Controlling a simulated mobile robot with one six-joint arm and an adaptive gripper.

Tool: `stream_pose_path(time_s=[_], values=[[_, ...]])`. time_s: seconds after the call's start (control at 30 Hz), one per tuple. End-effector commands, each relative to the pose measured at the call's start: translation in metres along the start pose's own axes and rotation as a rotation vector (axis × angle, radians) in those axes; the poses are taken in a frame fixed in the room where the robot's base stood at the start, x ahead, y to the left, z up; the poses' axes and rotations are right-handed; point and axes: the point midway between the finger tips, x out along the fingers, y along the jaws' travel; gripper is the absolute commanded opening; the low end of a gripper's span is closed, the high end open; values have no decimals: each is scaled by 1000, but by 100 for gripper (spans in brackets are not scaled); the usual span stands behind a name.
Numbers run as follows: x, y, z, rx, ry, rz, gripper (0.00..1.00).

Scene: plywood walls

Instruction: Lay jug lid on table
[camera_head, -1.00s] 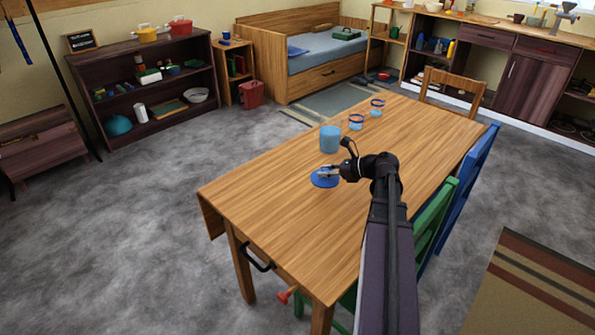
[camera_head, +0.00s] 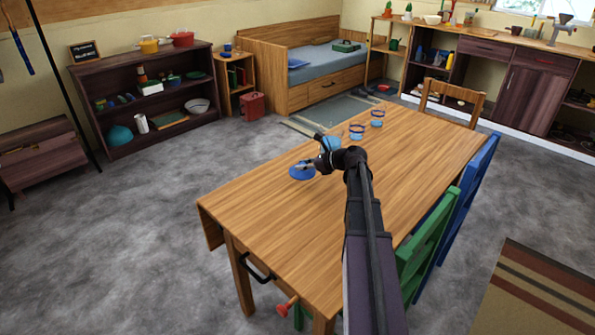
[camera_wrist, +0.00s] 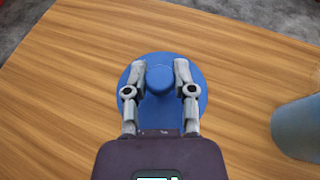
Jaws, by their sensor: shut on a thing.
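The jug lid (camera_head: 302,173) is a round blue disc with a raised knob. It is over the left part of the wooden table (camera_head: 270,220); whether it touches the tabletop I cannot tell. My gripper (camera_head: 311,164) is shut on the lid's knob. In the wrist view my gripper (camera_wrist: 160,68) has one finger on each side of the knob, and the lid (camera_wrist: 160,110) looks roughly level. The light blue jug (camera_head: 333,143) stands on the table beyond my gripper, partly hidden by it. The jug (camera_wrist: 298,128) also shows at the right edge of the wrist view.
Two blue-rimmed cups (camera_head: 357,132) (camera_head: 377,118) stand farther back on the table. A green chair (camera_head: 428,240) and a blue chair (camera_head: 470,190) line its right side, and a wooden chair (camera_head: 450,99) stands at the far end. The table's near part is bare.

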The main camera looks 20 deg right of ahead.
Motion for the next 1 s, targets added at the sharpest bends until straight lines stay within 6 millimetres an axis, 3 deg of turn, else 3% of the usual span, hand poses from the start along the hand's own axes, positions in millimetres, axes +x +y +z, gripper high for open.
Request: stream_pose_path(time_s=[0.17, 0.6, 0.8, 1.0], values=[[15, -11, 4, 0, 0, 1, 0], [17, -13, 5, 1, 0, 0, 0], [30, -22, 7, 1, 0, -1, 0], [35, -19, -13, 1, 0, -2, 0]])
